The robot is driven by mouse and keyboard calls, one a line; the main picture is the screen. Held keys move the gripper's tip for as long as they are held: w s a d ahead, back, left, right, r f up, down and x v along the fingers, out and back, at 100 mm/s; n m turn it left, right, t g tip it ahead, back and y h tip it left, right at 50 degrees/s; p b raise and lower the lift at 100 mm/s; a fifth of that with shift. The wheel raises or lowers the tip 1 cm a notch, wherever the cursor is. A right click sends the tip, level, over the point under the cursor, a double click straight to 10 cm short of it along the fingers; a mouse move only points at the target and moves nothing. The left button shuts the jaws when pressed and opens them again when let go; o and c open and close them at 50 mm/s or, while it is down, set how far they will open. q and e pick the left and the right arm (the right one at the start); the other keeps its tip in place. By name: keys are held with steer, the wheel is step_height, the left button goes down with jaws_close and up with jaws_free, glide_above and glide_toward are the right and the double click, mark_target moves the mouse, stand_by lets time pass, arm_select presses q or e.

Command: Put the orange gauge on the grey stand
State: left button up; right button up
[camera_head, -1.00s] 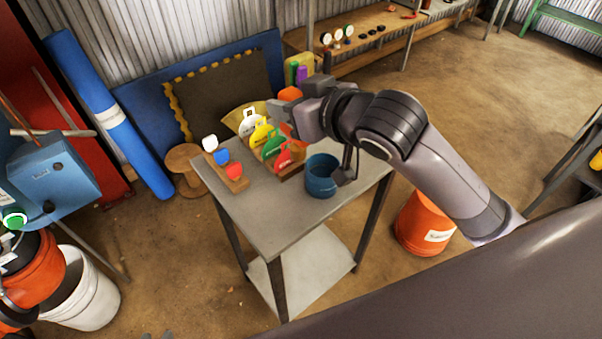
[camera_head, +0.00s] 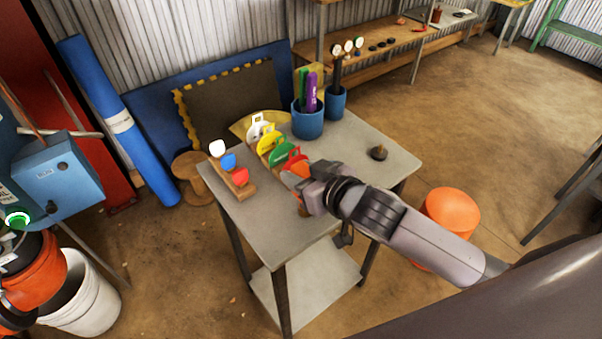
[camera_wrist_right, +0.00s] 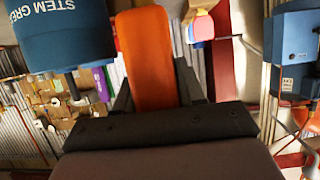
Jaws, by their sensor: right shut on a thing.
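My right gripper (camera_head: 305,187) is over the front middle of the grey table, shut on the orange gauge (camera_head: 297,171). In the right wrist view the gauge is a flat orange strip with a rounded end (camera_wrist_right: 148,58), standing out between the gripper's fingers (camera_wrist_right: 155,92). In the head view the gripper hides most of it. A small dark grey round base with a short peg (camera_head: 378,153) stands at the right of the table; it may be the grey stand, but I cannot tell for certain. My left gripper is not in view.
The grey table (camera_head: 260,225) also carries a rack of coloured plates (camera_head: 280,153), a small wooden rack with coloured discs (camera_head: 239,187), a blue pot with strips (camera_head: 308,122) and another blue pot (camera_head: 336,103). A lettered blue pot (camera_wrist_right: 65,35) is close in the wrist view.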

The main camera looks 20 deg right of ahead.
steer(key=shift+f, duration=0.1)
steer(key=o, duration=1)
steer(key=shift+o, duration=0.2)
steer(key=shift+s+r, duration=0.15)
steer(key=shift+r, duration=0.05)
steer(key=v, duration=1.1)
steer(key=s+d+f+g+h, duration=0.1)
steer(key=s+f, duration=0.3)
steer(key=f, duration=0.7)
steer(key=s+d+f+m+g+h, duration=0.1)
steer(key=s+f, duration=0.4)
steer(key=f, duration=0.7)
steer(key=shift+d+f+m, duration=0.15)
steer(key=shift+d+m, duration=0.15)
steer(key=shift+d, duration=0.3)
